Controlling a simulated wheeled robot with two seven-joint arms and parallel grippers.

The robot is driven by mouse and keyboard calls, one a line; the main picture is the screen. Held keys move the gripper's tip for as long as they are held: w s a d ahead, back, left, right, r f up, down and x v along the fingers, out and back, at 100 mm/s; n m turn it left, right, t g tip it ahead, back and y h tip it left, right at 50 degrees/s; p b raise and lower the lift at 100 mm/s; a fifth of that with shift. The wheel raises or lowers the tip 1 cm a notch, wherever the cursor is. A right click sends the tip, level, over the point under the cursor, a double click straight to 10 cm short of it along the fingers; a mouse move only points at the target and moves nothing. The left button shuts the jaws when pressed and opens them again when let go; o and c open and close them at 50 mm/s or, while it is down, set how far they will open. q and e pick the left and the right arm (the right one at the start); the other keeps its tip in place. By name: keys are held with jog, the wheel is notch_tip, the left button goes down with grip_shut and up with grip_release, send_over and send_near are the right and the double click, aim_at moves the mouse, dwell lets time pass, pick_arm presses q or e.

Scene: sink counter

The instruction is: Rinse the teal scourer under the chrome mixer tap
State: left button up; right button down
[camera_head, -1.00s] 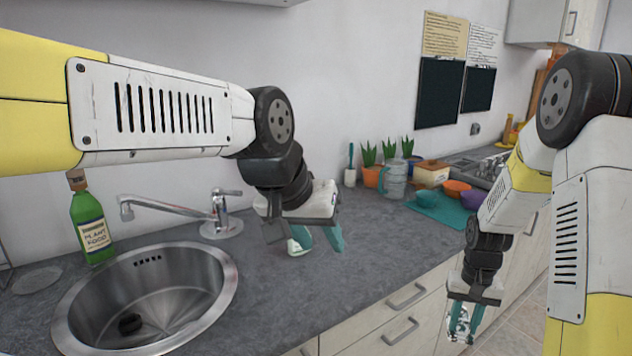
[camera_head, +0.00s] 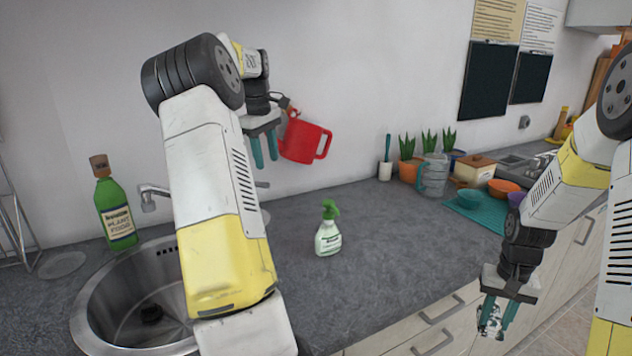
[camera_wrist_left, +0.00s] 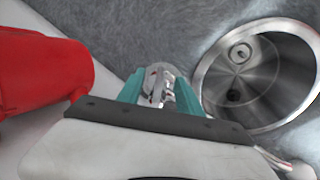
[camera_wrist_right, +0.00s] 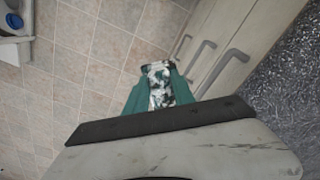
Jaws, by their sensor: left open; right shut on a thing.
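The chrome mixer tap (camera_head: 150,194) stands behind the sink, mostly hidden by my left arm in the head view. In the left wrist view the tap (camera_wrist_left: 158,85) shows between and beyond the fingers. My left gripper (camera_head: 264,152) is open and empty, high above the counter beside a red mug. My right gripper (camera_head: 497,318) is shut on a speckled white and dark-green piece (camera_wrist_right: 160,85), held out in front of the drawers over the floor. I cannot tell whether this piece is the teal scourer. I see no other scourer.
The steel sink (camera_head: 95,318) is at the left. The red mug (camera_head: 303,142) is by the wall. A green bottle (camera_head: 115,212) and a spray bottle (camera_head: 328,236) stand on the counter. A teal mat (camera_head: 482,214) holds bowls.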

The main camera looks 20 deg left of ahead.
pick_arm(q)
jog(key=shift+n, duration=0.3)
jog(key=shift+w+a+f, duration=0.15)
jog(key=shift+a+f, duration=0.15)
jog(key=shift+f, duration=1.15)
jog(key=shift+w+a+f, duration=0.2)
jog(key=shift+a+f, duration=0.15)
jog(key=shift+f, duration=1.15)
jog(key=shift+w+a+f, duration=0.15)
jog(key=shift+a+f, duration=0.15)
jog(key=shift+f, duration=1.15)
jog(key=shift+c, duration=0.2)
grip_shut()
jog(key=shift+r, duration=0.1)
